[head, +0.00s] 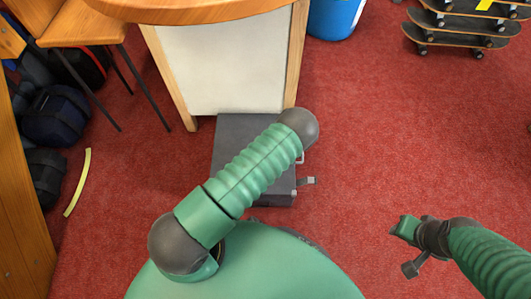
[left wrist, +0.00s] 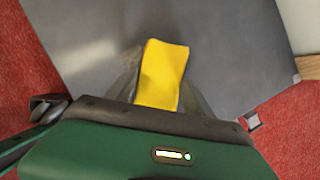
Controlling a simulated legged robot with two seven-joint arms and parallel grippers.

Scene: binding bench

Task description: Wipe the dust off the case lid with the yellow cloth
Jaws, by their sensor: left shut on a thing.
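The dark grey case (head: 230,140) lies on the red floor in front of a white-sided wooden desk. In the left wrist view its flat grey lid (left wrist: 230,45) fills most of the picture. A pale, streaky dusty patch (left wrist: 90,60) shows on the lid, left of the cloth. My left gripper (left wrist: 160,95) is shut on the yellow cloth (left wrist: 164,70), which is over the lid; I cannot tell whether it touches. My arm hides this gripper and the cloth in the head view.
The desk (head: 220,65) stands just behind the case. A chair (head: 80,25) and dark bags (head: 53,113) are at left, with a yellow strip (head: 77,182) nearby. A blue bucket (head: 333,18) and stacked skateboards (head: 460,35) are at the back right. The right floor is clear.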

